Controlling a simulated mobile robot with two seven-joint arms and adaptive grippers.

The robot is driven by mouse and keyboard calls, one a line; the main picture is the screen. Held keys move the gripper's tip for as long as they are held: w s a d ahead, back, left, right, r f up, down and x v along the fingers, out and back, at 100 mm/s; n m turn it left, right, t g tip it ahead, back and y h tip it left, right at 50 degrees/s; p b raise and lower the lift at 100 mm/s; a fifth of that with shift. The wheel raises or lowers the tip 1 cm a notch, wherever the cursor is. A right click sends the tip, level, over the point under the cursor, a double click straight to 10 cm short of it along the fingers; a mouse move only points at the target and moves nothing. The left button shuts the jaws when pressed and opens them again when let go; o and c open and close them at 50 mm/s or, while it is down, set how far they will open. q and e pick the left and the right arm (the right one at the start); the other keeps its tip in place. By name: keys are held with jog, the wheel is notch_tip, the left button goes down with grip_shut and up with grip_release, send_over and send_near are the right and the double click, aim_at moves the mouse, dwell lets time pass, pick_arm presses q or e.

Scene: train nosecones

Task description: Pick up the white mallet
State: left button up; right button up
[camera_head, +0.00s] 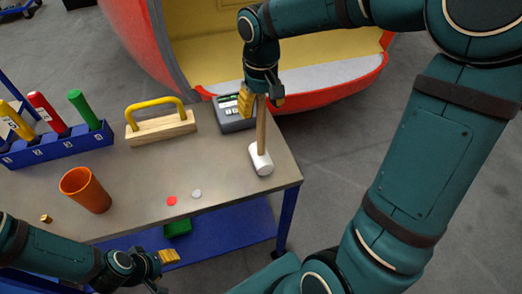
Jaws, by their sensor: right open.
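The white mallet (261,160) rests on its head near the right edge of the metal workbench (140,222). Its wooden handle points up toward my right gripper (262,101). My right gripper is open, with its yellow-padded fingers on either side of the handle's upper end. The top of the handle is hidden by the gripper. My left gripper (163,272) is low at the front of the bench, away from the mallet, with its fingers apart and nothing seen between them. Its lower finger is partly cut off by the picture's bottom edge.
A grey device (235,122) stands close left of the handle. A wooden float with yellow handle (160,127), an orange cup (85,190), a blue rack (57,147) of coloured tubes, and red (171,201) and silver (196,194) discs are on the bench. The red-and-yellow nosecone (200,62) stands behind.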

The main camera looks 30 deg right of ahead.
jog(key=shift+o, duration=0.2)
jog(key=shift+f, duration=0.1)
grip_shut()
